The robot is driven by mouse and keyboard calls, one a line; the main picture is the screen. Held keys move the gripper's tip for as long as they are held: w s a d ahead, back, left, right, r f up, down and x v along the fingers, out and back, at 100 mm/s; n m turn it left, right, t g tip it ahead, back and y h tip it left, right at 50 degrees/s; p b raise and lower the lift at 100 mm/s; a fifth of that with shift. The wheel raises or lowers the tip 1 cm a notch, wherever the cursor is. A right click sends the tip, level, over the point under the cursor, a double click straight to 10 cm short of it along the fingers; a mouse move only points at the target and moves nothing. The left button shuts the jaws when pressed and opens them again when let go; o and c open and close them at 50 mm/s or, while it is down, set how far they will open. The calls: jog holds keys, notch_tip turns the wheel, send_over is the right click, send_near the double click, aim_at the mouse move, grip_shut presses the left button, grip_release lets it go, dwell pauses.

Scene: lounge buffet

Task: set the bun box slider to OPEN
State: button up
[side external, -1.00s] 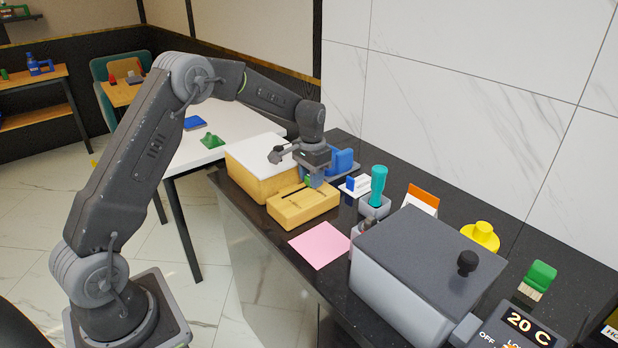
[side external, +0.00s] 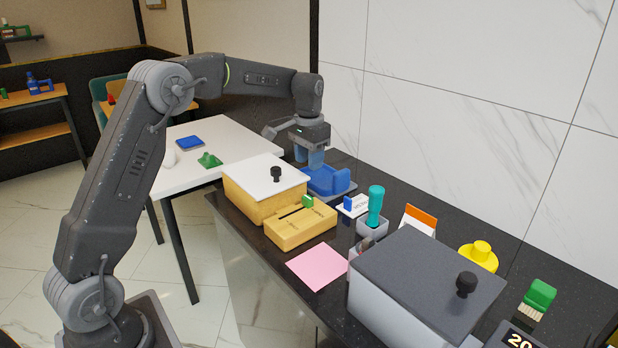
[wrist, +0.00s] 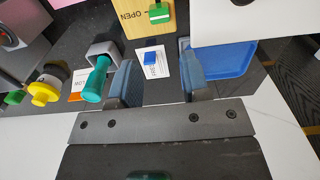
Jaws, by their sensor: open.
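The bun box (side external: 243,200) is a yellow box with a white lid and black knob. A light wooden slider block (side external: 298,228) lies directly in front of it. The green slider knob (side external: 308,201) stands at the wall-side end of the block's slot. In the wrist view the green knob (wrist: 160,13) sits beside the printed word OPEN. My gripper (side external: 309,158) is open and empty, above and behind the block, over the blue tray. Its spread fingers also show in the wrist view (wrist: 159,80), apart from the knob. The other end of the block is out of the wrist view.
A blue tray (side external: 335,184) lies below my gripper, beside a small white card with a blue piece (side external: 355,205). A teal-handled tool (side external: 376,205) stands in a grey holder. A pink sheet (side external: 317,266) and a large grey lidded box (side external: 425,285) are nearer.

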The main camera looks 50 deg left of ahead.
notch_tip(320, 180, up, 2)
jog(key=shift+r, duration=0.25)
jog(key=s+d+r+t, duration=0.1)
jog(key=s+d+r, duration=0.35)
jog(key=s, duration=0.25)
jog(key=s+d+r+t, duration=0.2)
jog(key=s+d+r, duration=0.25)
jog(key=s, duration=0.35)
jog(key=s+d+f+t, duration=0.1)
jog(key=s+d+f, duration=0.2)
jog(key=s, duration=0.4)
jog(key=s+d+f+t, duration=0.1)
jog(key=s+d+f, duration=0.2)
jog(key=s, duration=0.5)
jog(key=shift+s+t, duration=0.3)
jog(key=shift+d, duration=0.1)
